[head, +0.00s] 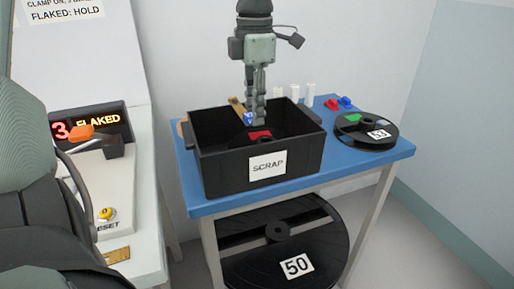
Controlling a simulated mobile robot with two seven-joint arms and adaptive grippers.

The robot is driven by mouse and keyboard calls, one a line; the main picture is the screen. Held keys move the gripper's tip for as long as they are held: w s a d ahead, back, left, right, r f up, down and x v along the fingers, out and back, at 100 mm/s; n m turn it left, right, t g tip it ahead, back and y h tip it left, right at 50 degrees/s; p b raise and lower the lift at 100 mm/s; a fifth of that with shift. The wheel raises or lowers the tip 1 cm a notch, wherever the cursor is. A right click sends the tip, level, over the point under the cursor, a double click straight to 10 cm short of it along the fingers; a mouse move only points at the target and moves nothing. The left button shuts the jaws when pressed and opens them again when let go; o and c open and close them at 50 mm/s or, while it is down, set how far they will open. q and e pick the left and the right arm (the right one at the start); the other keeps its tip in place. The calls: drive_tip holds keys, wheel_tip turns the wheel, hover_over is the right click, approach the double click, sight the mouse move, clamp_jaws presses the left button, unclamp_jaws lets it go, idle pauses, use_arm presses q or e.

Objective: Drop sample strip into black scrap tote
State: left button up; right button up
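The black scrap tote (215,165) stands on a blue-topped table, with a white SCRAP label on its front wall. A red piece (259,135) shows inside the tote, below the fingertips. I cannot make out a sample strip for certain. My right gripper is not in view.
A small black reel (377,140) lies on the blue tabletop (338,160) at right, near red and blue clips (346,102). White cylinders (310,93) stand behind the tote. A large reel (310,232) sits below. A station with a FLAKED display (90,122) is at left.

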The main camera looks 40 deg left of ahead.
use_arm(q)
drive_tip(key=o, duration=0.5)
wheel_tip(320, 180, up, 12)
drive_tip(key=shift+r, duration=0.1)
idle(0.7)
